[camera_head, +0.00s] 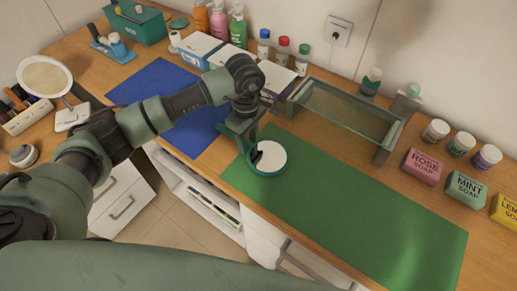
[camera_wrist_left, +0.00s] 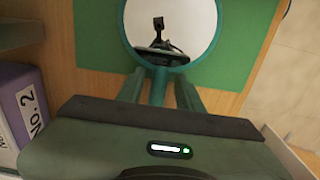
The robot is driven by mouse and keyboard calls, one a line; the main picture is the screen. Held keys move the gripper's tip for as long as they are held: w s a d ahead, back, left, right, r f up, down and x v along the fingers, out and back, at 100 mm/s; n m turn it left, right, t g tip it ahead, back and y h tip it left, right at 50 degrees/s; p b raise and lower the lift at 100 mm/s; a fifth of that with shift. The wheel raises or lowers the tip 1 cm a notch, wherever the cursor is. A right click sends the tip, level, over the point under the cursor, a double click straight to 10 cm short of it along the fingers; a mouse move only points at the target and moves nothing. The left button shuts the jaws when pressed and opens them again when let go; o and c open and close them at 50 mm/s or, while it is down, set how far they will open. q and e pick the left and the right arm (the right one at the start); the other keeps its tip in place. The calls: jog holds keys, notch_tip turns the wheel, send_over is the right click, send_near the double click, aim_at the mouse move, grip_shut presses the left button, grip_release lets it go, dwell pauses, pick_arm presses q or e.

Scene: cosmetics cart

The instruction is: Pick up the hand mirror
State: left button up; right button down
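The hand mirror (camera_head: 271,156) is round with a teal frame and pale glass, face up at the left end of the green mat. It also shows at the top of the left wrist view (camera_wrist_left: 172,22), with its handle (camera_wrist_left: 158,88) running down between my fingers. My left gripper (camera_head: 243,146) points down at the handle. In the left wrist view its two fingers (camera_wrist_left: 159,92) stand on either side of the handle, with narrow gaps visible, so it looks open around it. The fingertips' contact with the handle is hard to see. My right gripper is not in view.
The green mat (camera_head: 370,222) is otherwise clear. A glass-topped stand (camera_head: 345,110) is behind it; soaps (camera_head: 423,166) and jars are at right. Boxes (camera_head: 277,80) and bottles (camera_head: 238,28) are at the back. A blue mat (camera_head: 150,82) and a standing mirror (camera_head: 45,77) are at left.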

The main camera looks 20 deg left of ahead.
pick_arm(q)
grip_shut()
jog(key=shift+r, duration=0.15)
